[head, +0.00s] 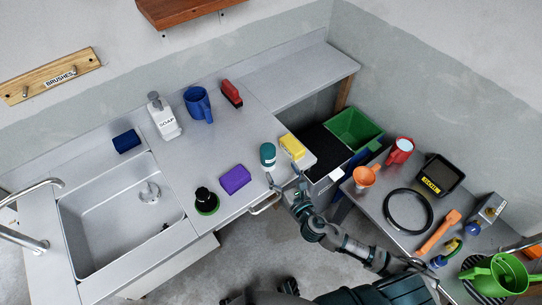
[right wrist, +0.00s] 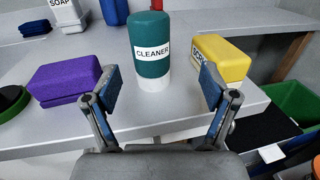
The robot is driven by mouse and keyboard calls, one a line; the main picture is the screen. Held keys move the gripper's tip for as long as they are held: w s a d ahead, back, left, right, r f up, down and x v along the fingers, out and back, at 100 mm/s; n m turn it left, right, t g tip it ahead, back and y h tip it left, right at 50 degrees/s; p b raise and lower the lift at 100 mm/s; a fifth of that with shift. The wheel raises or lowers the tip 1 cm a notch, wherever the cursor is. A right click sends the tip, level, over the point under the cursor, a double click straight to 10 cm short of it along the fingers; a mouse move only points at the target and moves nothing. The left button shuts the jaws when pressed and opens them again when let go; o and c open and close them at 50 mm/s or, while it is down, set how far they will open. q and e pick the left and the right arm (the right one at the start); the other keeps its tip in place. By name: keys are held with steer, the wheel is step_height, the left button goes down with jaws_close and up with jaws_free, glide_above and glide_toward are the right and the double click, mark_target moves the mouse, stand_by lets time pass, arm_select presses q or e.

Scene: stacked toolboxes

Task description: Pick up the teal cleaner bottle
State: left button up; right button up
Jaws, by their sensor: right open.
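The teal cleaner bottle (head: 268,156) stands upright near the front edge of the metal counter in the head view. In the right wrist view the bottle (right wrist: 151,55) shows its "CLEANER" label and a white base. My right gripper (head: 284,182) is at the counter's front edge, just in front of the bottle. In the right wrist view the gripper (right wrist: 160,88) is open, with blue-padded fingers apart. The bottle stands beyond the fingertips, between them in the picture, and no finger appears to touch it. My left gripper is not in view.
A purple block (head: 235,179) lies left of the bottle, and a yellow box (head: 292,146) lies close on its right. A black brush with green rim (head: 206,201) is further left. A blue mug (head: 198,103) and soap bottle (head: 163,115) stand behind. A green bin (head: 354,129) is right.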

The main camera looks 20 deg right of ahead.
mark_target(271, 160)
steer(key=shift+w+a, duration=0.3)
steer(key=shift+w, duration=0.35)
steer(key=shift+w+a, duration=0.3)
steer(key=shift+w, duration=0.3)
steer(key=shift+w+a, duration=0.2)
steer(key=shift+w, duration=0.05)
steer(key=w, duration=0.2)
steer(key=w+a, duration=0.1)
steer(key=w, duration=0.1)
steer(key=shift+w+r, duration=0.1)
steer(key=shift+r, duration=0.15)
steer(key=shift+w+d+f, duration=0.1)
steer(key=shift+w+d, duration=0.1)
steer(key=shift+w, duration=0.15)
steer(key=shift+s, duration=0.1)
steer(key=c, duration=0.6)
steer(key=shift+a, duration=0.15)
steer(key=c, duration=0.3)
steer(key=shift+a, duration=0.15)
